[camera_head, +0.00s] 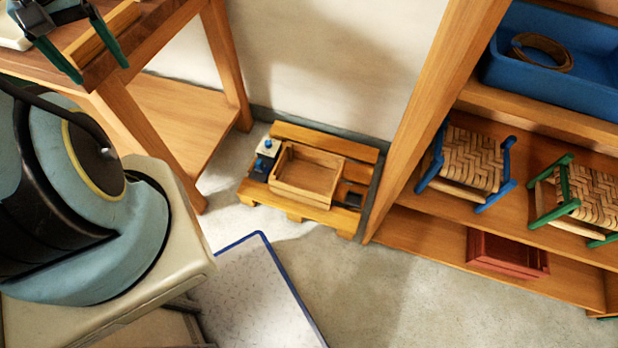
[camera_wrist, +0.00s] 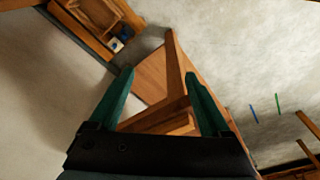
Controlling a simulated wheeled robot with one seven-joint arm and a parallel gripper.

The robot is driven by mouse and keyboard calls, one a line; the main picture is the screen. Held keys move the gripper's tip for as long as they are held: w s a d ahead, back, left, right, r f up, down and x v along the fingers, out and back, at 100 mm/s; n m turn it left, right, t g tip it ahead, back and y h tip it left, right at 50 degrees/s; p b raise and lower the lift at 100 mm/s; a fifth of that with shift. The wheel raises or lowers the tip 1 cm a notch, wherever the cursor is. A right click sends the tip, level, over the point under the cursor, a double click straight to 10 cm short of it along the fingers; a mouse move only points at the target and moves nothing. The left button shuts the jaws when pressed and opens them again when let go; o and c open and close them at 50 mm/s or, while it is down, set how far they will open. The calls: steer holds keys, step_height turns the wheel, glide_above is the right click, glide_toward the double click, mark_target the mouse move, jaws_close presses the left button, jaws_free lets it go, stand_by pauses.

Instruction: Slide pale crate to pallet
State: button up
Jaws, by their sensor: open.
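The pale crate (camera_head: 308,178), an open and empty wooden box, sits on the slatted wooden pallet (camera_head: 330,140) on the floor against the wall. Both also show at the top left of the wrist view, the crate (camera_wrist: 97,12) on the pallet (camera_wrist: 76,30). My gripper (camera_head: 85,48) is at the top left of the head view, by the edge of a wooden bench and well away from the crate. Its green fingers are apart in the wrist view (camera_wrist: 160,74), with nothing held; wooden bench parts show behind them.
The wooden bench (camera_head: 185,115) stands left of the pallet. A small block with blue knobs (camera_head: 267,147) and a dark item (camera_head: 352,197) flank the crate. A shelf (camera_head: 410,228) on the right holds woven stools (camera_head: 470,160), a red crate (camera_head: 505,252) and a blue bin (camera_head: 590,60). A blue-edged mat (camera_head: 255,295) lies in front.

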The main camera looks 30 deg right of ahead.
steer(key=shift+c, duration=0.4)
